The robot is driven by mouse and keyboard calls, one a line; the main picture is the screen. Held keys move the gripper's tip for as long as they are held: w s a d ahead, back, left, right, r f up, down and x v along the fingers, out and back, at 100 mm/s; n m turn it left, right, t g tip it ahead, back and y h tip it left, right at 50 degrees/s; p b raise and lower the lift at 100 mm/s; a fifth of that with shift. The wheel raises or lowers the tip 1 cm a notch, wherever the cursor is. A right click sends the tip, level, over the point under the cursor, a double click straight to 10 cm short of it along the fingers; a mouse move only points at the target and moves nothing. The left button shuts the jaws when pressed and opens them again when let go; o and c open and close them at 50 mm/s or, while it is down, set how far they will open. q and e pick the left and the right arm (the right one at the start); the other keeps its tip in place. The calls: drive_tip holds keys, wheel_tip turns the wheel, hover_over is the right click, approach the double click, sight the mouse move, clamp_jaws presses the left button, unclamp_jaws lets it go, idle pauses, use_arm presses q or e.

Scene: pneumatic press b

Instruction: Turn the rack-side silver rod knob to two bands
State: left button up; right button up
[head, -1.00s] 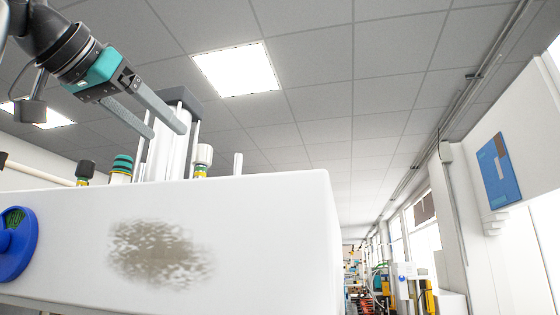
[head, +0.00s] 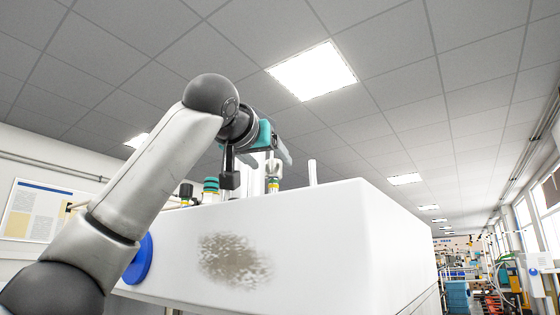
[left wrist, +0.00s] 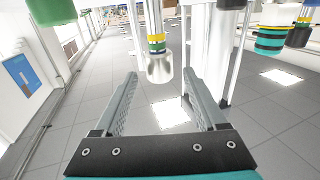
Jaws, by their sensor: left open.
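The silver knob (head: 274,169) stands upright on top of the white machine, with yellow and green bands at its base. In the left wrist view, which shows the scene upside down, the silver knob (left wrist: 159,68) hangs in line with the gap between my fingers, its yellow and green bands clear. My left gripper (head: 284,152) is open and empty, close by the knob; the wrist view shows both fingers of the left gripper (left wrist: 160,80) spread on either side, apparently not touching it. The exact depth between fingertips and knob is hard to tell. My right gripper is out of view.
The white machine housing (head: 340,225) fills the middle. A teal banded knob (head: 210,186) and a black knob (head: 186,190) stand left of the silver knob, a thin rod (head: 312,173) right. A large pale cylinder (left wrist: 217,60) stands close beside my finger in the wrist view.

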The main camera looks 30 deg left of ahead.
sight(278, 170)
use_arm(q)
drive_tip(key=p+x, duration=0.2)
drive_tip(key=x, duration=0.3)
drive_tip(key=shift+w+a+r, duration=0.1)
drive_tip(key=shift+w, duration=0.2)
drive_tip(key=shift+w+p, duration=0.3)
drive_tip(key=shift+w, duration=0.25)
drive_tip(key=shift+c, duration=0.4)
clamp_jaws()
